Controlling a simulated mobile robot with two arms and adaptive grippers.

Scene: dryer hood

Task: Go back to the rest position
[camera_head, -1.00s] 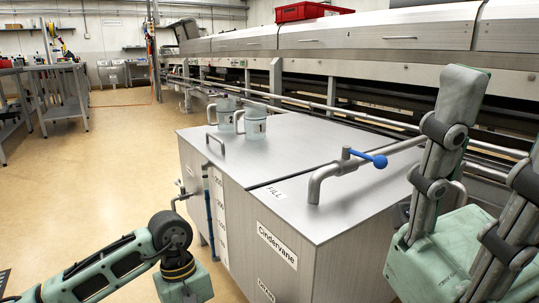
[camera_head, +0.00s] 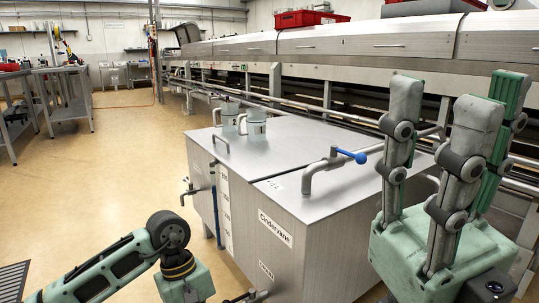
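My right gripper (camera_head: 448,98) stands at the right of the head view with its thick grey fingers pointing up from a green palm. The fingers are spread and nothing is between them. It is in front of and to the right of the steel tank (camera_head: 300,150), apart from the blue-handled tap in the picture. My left arm (camera_head: 120,262) comes in at the bottom left, bent at a dark joint. Its gripper is out of the picture below.
Two measuring jugs, one of them the front jug (camera_head: 256,126), stand on the tank's far left part. A tap with a blue handle (camera_head: 350,156) rises from the lid. The long machine (camera_head: 350,42) runs behind. Open floor (camera_head: 135,150) lies left of the tank.

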